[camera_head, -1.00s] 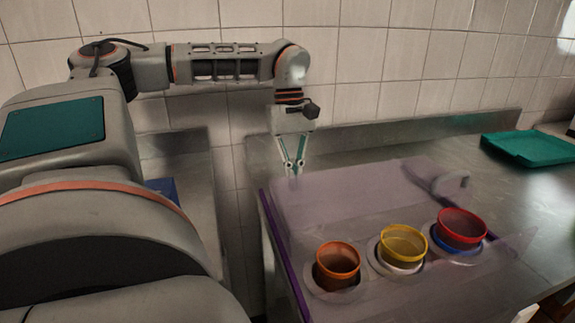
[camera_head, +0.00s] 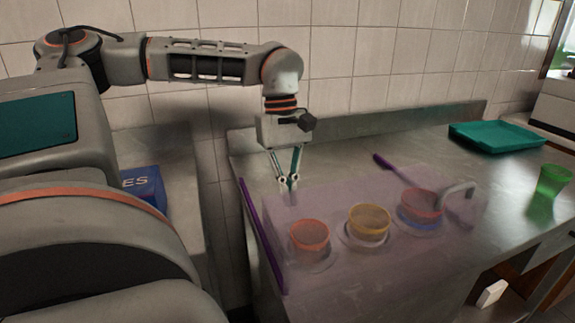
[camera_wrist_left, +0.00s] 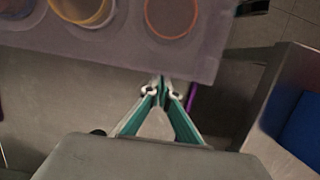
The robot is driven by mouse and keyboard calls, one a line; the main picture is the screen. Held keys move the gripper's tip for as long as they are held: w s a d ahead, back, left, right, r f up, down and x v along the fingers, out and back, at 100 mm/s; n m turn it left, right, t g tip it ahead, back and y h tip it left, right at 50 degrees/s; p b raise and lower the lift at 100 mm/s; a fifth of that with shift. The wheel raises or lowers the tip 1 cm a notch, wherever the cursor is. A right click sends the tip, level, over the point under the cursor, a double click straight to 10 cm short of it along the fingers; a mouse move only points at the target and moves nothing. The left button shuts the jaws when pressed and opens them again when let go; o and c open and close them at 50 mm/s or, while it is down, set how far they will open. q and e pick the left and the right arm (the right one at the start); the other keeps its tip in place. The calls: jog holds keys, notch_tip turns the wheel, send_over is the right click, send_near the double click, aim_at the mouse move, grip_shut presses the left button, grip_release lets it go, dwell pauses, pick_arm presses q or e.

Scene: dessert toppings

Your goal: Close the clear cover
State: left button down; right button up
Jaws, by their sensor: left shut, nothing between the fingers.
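The clear cover (camera_head: 345,200) is a see-through, purple-tinted sheet. It lies low over three cups, and its grey handle (camera_head: 457,188) is at the right. The orange cup (camera_head: 310,237), yellow cup (camera_head: 369,220) and red-rimmed cup (camera_head: 421,205) show through it. In the left wrist view, the cover's edge (camera_wrist_left: 120,62) runs just past my fingertips. My left gripper (camera_head: 288,186) is shut and empty, pointing down at the cover's back left edge. Whether the fingertips touch the cover is unclear. My right gripper is out of view.
A purple strip (camera_head: 261,235) lies along the counter's left edge. Another purple stick (camera_head: 383,160) pokes out behind the cover. A teal tray (camera_head: 497,137) and green cup (camera_head: 550,183) stand on the right. A blue box (camera_head: 143,187) sits left, across a gap.

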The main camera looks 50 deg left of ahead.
pick_arm(q)
jog(key=shift+s+d+f, duration=0.1)
jog(key=shift+s+d, duration=0.1)
jog(key=v, duration=1.2)
jog(key=shift+w+a+r, duration=0.1)
jog(key=shift+a+r, duration=0.05)
jog(key=shift+r, duration=0.1)
